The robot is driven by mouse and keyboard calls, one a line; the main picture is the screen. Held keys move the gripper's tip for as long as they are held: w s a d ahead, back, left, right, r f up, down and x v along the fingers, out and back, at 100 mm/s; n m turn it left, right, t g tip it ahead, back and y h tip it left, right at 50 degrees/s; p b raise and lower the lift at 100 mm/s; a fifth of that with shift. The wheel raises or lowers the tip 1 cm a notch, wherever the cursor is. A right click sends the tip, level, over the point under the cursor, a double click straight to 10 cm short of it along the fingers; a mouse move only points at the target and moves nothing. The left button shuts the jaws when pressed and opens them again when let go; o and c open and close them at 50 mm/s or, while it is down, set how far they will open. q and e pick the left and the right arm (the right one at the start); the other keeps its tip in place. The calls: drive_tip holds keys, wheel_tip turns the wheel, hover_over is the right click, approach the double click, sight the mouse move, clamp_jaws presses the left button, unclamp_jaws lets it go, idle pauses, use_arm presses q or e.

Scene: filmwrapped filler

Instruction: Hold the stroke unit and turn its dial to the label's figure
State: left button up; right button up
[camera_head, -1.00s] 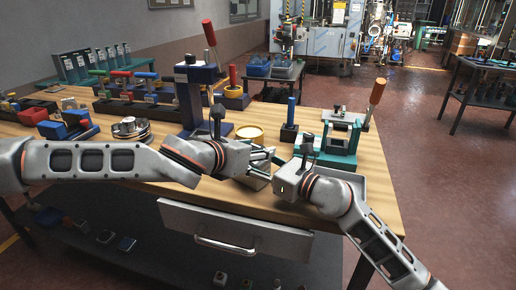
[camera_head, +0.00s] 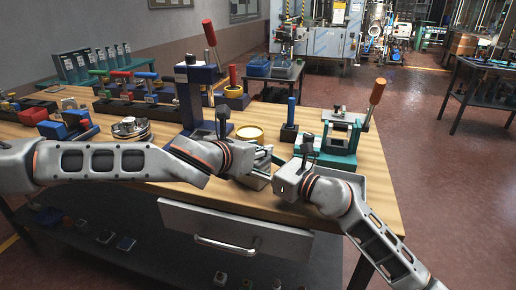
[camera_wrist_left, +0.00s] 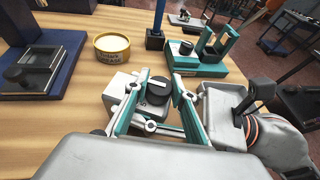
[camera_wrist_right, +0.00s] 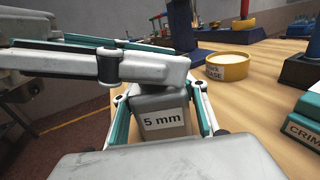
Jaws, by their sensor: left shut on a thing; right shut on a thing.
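The stroke unit is a small grey block (camera_wrist_right: 163,116) with a white label reading "5 mm" in the right wrist view. My right gripper (camera_wrist_right: 160,98) is shut on its sides. The unit's round black dial (camera_wrist_left: 158,92), with a pale mark on top, shows in the left wrist view. My left gripper (camera_wrist_left: 156,86) is shut around the dial from above. In the head view, my left gripper (camera_head: 264,158) and the unit (camera_head: 256,180) are close together near the table's front edge, partly hiding each other. The dial's scale cannot be read.
A yellow round tin (camera_head: 249,134) stands just behind the unit. A teal fixture (camera_head: 340,140) stands to the right and a blue press (camera_head: 200,100) to the left. Several coloured tools line the table's left side. A drawer (camera_head: 235,232) sits below the front edge.

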use_arm(q)
drive_tip(key=shift+f+y, duration=0.1)
drive_tip(key=shift+y, duration=0.2)
drive_tip(key=n+t+y, duration=0.1)
drive_tip(key=n+y, duration=0.1)
drive_tip(key=n+t+y, duration=0.1)
drive_tip(key=n+y, duration=0.2)
drive_tip(key=shift+d+n+y, duration=0.15)
drive_tip(key=shift+n+y, duration=0.15)
drive_tip(key=n+y, duration=0.3)
drive_tip(key=y, duration=0.1)
drive_tip(key=shift+n+g+y, duration=0.4)
drive_tip(key=shift+n+y, duration=0.2)
drive_tip(key=shift+n, duration=0.1)
drive_tip(key=shift+a, duration=0.2)
drive_tip(key=o, duration=1.1)
